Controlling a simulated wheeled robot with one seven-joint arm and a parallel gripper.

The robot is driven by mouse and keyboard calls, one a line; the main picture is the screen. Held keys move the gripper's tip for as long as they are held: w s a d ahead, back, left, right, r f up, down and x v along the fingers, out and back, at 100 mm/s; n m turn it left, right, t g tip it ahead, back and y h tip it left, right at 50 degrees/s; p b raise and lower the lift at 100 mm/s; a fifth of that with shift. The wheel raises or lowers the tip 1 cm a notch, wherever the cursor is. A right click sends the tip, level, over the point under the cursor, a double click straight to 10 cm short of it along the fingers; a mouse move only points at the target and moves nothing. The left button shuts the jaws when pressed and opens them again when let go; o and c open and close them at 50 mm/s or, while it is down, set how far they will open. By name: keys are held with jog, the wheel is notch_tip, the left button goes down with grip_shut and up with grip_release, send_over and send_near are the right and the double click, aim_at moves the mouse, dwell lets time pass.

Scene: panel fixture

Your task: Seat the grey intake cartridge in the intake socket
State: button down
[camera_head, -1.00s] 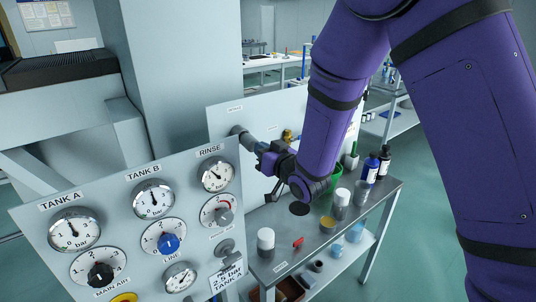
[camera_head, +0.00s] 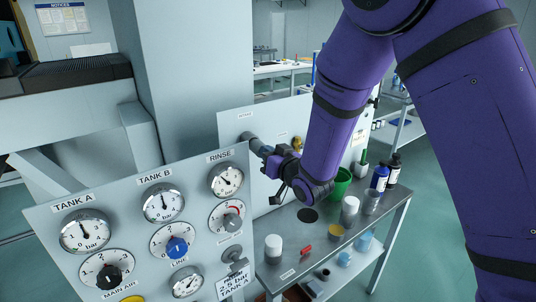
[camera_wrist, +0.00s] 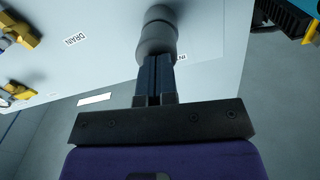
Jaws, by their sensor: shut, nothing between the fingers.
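The grey intake cartridge (camera_head: 249,138) is a cylinder that sticks out from the upright white panel under the intake label. In the wrist view the cartridge (camera_wrist: 157,32) has a wider collar near my fingertips and a narrower part toward the panel. My gripper (camera_head: 265,151) is in line with its outer end. In the wrist view my gripper (camera_wrist: 156,57) has its two dark fingers together, with their tips at or against the cartridge's end face, not around it. The intake socket is hidden behind the cartridge, so I cannot tell how deep it sits.
The gauge panel (camera_head: 135,200) stands close in front on the left. A metal bench (camera_head: 325,262) below my arm holds a green cup (camera_head: 342,181), bottles, jars and a red item (camera_head: 306,250). Yellow valve fittings (camera_wrist: 15,35) stick out near the drain label.

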jog(key=shift+w+a+r, duration=0.1)
jog(key=shift+w+a, duration=0.2)
jog(key=shift+w, duration=0.15)
jog(key=shift+s, duration=0.1)
dwell(0.4)
